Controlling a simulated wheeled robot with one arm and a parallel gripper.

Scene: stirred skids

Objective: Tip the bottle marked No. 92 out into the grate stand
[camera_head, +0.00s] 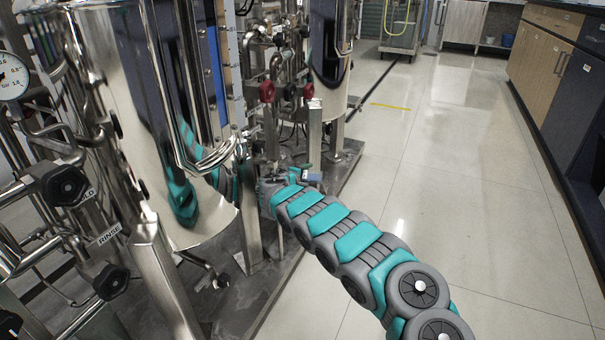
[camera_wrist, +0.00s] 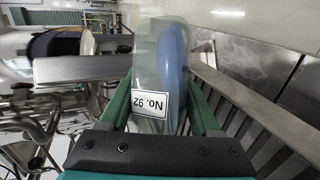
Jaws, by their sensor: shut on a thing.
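The bottle marked No. 92 (camera_wrist: 150,60) is clear, with blue contents and a white label that reads upside down in the wrist view. My gripper (camera_wrist: 161,88) is shut on it, one green finger on each side. The blue contents lie along the bottle's right side in that view, so the bottle looks tipped well over towards lying flat. A slatted grey metal grate (camera_wrist: 248,128), which looks like the grate stand, shows to the right of the bottle. I cannot tell whether anything is flowing out. In the head view my gripper (camera_head: 296,180) is by the skid's edge, and the bottle is not clear there.
A large shiny steel tank (camera_head: 115,110) fills the left of the head view. Pipes and valves with red knobs (camera_head: 267,91) stand behind my gripper. A steel bar (camera_wrist: 85,68) lies left of the bottle. The pale floor (camera_head: 450,150) at right is open, up to cabinets (camera_head: 560,70).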

